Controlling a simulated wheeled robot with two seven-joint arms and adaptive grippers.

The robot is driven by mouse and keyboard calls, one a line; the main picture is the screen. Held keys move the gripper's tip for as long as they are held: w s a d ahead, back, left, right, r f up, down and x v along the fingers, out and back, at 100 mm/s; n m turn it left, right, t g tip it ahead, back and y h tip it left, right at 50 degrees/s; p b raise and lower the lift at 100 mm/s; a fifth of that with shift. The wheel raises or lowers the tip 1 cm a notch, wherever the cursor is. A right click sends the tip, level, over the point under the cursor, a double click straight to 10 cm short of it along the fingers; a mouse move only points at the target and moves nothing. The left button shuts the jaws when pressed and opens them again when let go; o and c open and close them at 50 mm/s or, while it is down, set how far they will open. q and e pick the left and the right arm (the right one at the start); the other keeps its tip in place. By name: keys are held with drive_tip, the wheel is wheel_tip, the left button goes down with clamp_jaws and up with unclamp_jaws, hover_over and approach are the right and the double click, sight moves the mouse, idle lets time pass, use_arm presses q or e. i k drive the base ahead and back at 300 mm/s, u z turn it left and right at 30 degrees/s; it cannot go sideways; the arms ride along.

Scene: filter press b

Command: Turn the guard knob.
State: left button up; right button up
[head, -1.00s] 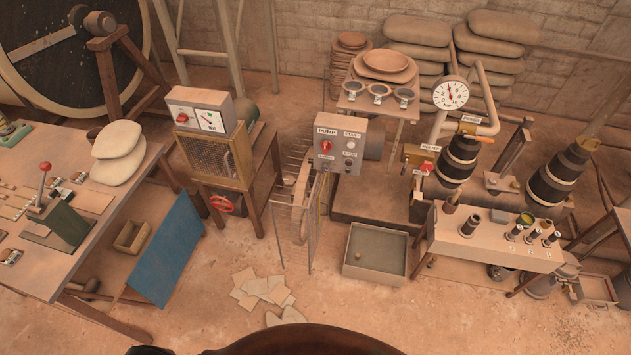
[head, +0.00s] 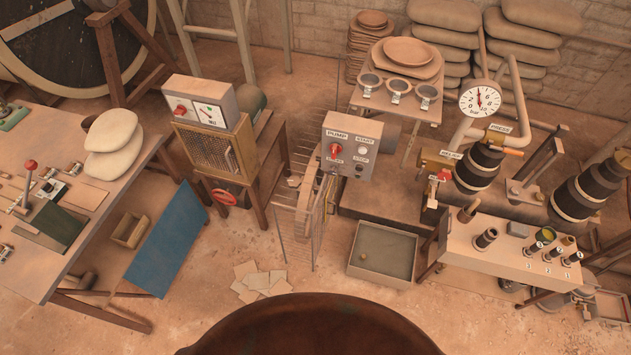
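No knob in view is legibly marked as the guard knob, so I cannot tell which one it is. A wooden-framed box with a mesh front (head: 207,152) has a small pale handle on its right side. A red handwheel (head: 222,197) is below it. On top sits a grey switch box (head: 200,101) with a red knob (head: 180,109) and a dial. The grey pump box (head: 350,146) carries another red knob (head: 335,150) and start and stop buttons. A red relief handle (head: 443,175) is farther right. Neither of my grippers is in view.
A workbench (head: 95,227) with a leaning blue board (head: 170,243) is at left. A grey open tray (head: 382,255) and loose tiles (head: 262,280) lie on the floor. A pale bench (head: 500,250) with labelled cylinders is at right. A dark rounded shape hides the bottom centre.

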sight(294, 183)
drive_tip(key=z, duration=0.25)
drive_tip(key=k, duration=0.3)
drive_tip(key=u, duration=0.7)
drive_tip(key=i, duration=1.1)
drive_tip(key=z, duration=0.35)
